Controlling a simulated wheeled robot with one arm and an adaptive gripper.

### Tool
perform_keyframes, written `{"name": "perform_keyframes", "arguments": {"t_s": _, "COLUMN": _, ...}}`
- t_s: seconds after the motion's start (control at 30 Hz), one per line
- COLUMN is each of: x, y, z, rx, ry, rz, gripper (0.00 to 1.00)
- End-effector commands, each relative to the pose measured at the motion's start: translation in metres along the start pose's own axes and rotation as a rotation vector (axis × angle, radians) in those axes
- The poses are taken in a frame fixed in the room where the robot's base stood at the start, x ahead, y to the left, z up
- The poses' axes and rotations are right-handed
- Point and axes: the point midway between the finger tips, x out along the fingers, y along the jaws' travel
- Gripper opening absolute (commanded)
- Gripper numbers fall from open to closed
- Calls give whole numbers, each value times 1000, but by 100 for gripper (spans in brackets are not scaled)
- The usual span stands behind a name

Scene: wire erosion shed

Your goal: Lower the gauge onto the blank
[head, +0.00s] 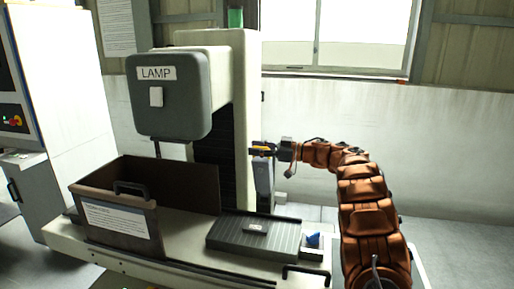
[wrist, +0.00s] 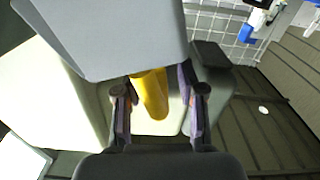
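A small grey block (head: 255,229), which looks like the blank, lies on the dark ribbed plate (head: 225,238). Beside the machine column stands a grey upright unit (head: 264,182), apparently the gauge, with a yellow part (head: 259,151) at its top. My gripper (head: 270,150) is at that yellow part, above and behind the plate. In the wrist view a grey housing (wrist: 105,38) fills the top, and a yellow handle (wrist: 151,95) sticks out below it. My gripper (wrist: 160,94) is open, with the handle between its fingers and gaps on both sides. The gauge's lower end is not clear.
The grey head marked LAMP (head: 168,95) hangs at left above an open brown bin (head: 118,215) with a black handle. A blue piece (head: 313,239) sits in a small tray right of the plate. The wall side at right is clear.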

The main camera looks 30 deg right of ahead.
Motion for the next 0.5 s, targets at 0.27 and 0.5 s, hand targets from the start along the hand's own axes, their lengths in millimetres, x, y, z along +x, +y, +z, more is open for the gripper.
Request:
{"name": "perform_keyframes", "arguments": {"t_s": 0.27, "x": 2, "y": -1, "z": 0, "rx": 0, "ry": 0, "rz": -1, "gripper": 34}}
{"name": "perform_keyframes", "arguments": {"t_s": 0.5, "x": 2, "y": -1, "z": 0, "rx": 0, "ry": 0, "rz": -1, "gripper": 9}}
